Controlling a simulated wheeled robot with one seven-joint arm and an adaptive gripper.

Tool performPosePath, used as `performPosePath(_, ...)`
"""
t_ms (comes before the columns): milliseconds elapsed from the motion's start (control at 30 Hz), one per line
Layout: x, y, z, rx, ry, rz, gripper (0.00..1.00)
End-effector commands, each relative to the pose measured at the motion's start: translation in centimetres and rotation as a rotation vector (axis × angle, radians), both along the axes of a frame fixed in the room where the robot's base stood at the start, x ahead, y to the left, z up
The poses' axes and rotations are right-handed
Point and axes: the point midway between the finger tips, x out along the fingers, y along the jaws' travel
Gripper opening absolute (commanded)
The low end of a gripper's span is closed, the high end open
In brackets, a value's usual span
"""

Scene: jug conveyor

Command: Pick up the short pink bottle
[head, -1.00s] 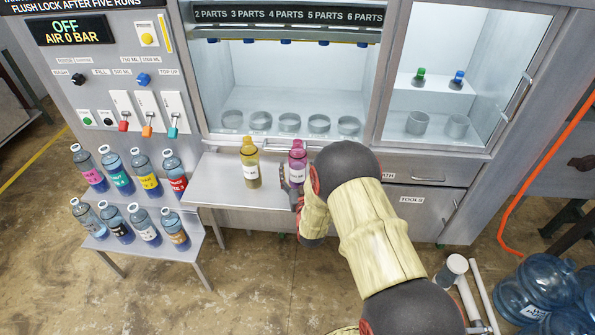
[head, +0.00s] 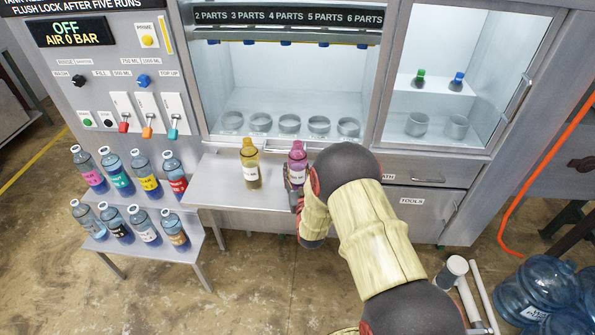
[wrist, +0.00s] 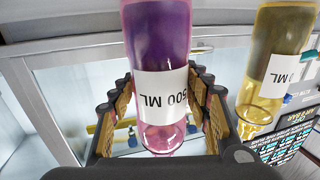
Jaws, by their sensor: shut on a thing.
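The short pink bottle (head: 297,163) stands on the small metal shelf in front of the cabinet, with a white label reading 500 ML. My gripper (head: 293,184) is at its lower front, partly hidden by my own arm. In the wrist view the pink bottle (wrist: 160,75) lies between the two jaws of my gripper (wrist: 163,112), which are shut on it around the label. I cannot tell whether its base is clear of the shelf.
A yellow bottle (head: 250,165) stands just left of the pink one on the metal shelf (head: 215,180); it also shows close by in the wrist view (wrist: 275,65). Several blue bottles fill the stepped rack at left. Round cups (head: 290,124) sit behind in the cabinet.

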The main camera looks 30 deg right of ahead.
Motion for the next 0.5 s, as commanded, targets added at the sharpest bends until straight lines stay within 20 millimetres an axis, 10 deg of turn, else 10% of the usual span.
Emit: performPosePath(500,0.06,-0.02,0.38,-0.001,-0.003,0.000,0.11)
